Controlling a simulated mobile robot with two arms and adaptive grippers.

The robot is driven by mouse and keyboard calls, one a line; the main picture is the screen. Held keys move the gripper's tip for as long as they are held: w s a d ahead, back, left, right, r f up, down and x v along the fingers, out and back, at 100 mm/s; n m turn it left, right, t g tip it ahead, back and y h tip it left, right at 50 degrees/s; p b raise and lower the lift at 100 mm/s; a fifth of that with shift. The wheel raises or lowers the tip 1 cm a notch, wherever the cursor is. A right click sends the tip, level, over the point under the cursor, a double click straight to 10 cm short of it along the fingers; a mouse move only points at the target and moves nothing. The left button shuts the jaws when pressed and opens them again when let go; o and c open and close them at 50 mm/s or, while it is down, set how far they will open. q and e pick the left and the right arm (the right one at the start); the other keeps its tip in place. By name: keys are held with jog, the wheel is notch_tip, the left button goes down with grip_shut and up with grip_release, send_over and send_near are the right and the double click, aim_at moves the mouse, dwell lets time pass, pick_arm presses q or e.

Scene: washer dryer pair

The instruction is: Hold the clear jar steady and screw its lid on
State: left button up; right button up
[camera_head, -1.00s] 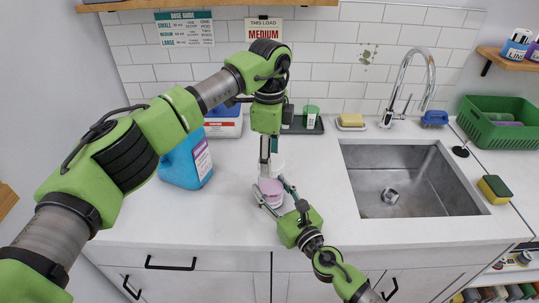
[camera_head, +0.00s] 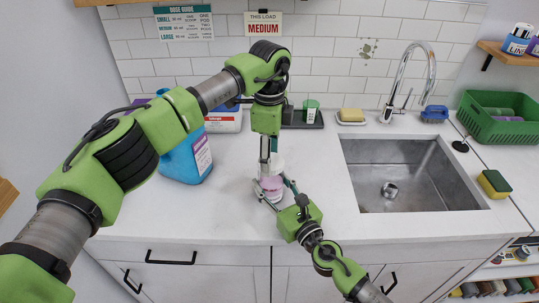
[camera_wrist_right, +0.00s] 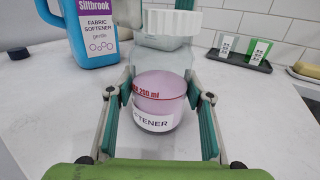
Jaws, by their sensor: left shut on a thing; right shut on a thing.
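The clear jar (camera_head: 271,187) stands on the white counter, with pink contents, a red fill line and a softener label, seen close up in the right wrist view (camera_wrist_right: 158,100). My right gripper (camera_head: 270,193) is shut around its body from the front, one finger on each side (camera_wrist_right: 160,125). The white ribbed lid (camera_wrist_right: 172,22) is at the top of the jar, also visible in the head view (camera_head: 277,163). My left gripper (camera_head: 268,160) points down from above and is shut on the lid. I cannot tell whether the lid is seated or threaded.
A blue fabric softener jug (camera_head: 187,160) stands left of the jar. Behind are a dark tray (camera_head: 302,121) with small containers and a yellow sponge on a dish (camera_head: 352,115). The sink (camera_head: 410,180) lies to the right. The counter between jar and sink is clear.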

pick_arm(q)
jog(key=shift+f, duration=0.4)
